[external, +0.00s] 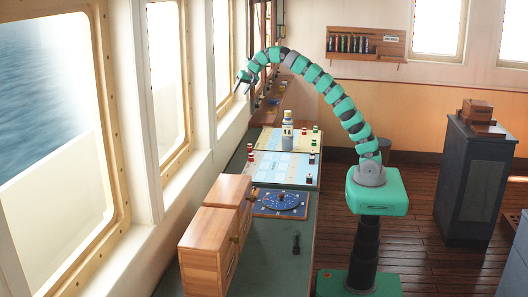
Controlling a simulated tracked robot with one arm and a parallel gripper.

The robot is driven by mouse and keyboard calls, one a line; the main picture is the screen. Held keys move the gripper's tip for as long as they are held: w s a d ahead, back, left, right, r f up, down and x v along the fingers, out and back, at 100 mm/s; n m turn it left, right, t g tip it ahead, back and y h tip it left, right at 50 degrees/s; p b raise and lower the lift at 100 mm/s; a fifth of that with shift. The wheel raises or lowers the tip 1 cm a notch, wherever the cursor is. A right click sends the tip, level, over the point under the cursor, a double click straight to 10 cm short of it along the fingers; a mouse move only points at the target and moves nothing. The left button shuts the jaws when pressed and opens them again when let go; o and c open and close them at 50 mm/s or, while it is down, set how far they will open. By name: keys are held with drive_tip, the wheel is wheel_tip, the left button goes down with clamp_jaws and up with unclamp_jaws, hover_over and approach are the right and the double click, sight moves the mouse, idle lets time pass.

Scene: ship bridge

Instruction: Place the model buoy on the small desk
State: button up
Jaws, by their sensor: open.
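My gripper (241,86) is high at the upper left of the arm's arch, near the window wall, with its fingers apart and nothing between them. It is well above the long green-topped desk and apart from it. A small upright bottle-shaped object (287,131), pale with a yellow band, stands on a chart on that desk; it may be the model buoy, but I cannot tell for sure. Small red, green and dark pieces (314,140) stand around the charts. Which surface is the small desk is not clear; a dark cabinet (473,185) stands at the right.
Wooden drawer boxes (205,248) stand at the near left of the long desk (262,262). A blue round chart disc (280,200) lies beside them. A wooden box (477,109) sits on the dark cabinet.

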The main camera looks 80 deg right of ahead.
drive_tip(key=s+a+r+n+t+y, duration=0.1)
drive_tip(key=s+a+r+n+t, duration=0.2)
drive_tip(key=s+a+r, duration=0.4)
drive_tip(key=s+a+r+n+t, duration=0.2)
drive_tip(key=s+a+r+n, duration=0.15)
drive_tip(key=r, duration=0.55)
drive_tip(key=s+a+r+n+t, duration=0.2)
drive_tip(key=s+a+r, duration=0.1)
drive_tip(key=s, duration=0.4)
drive_tip(key=s+a+r+n+t+y, duration=0.1)
drive_tip(key=s+a+r+t, duration=0.1)
drive_tip(key=s+a+r, duration=0.2)
drive_tip(key=s, duration=0.2)
drive_tip(key=shift+s+r+n, duration=0.35)
drive_tip(key=shift+r, duration=0.05)
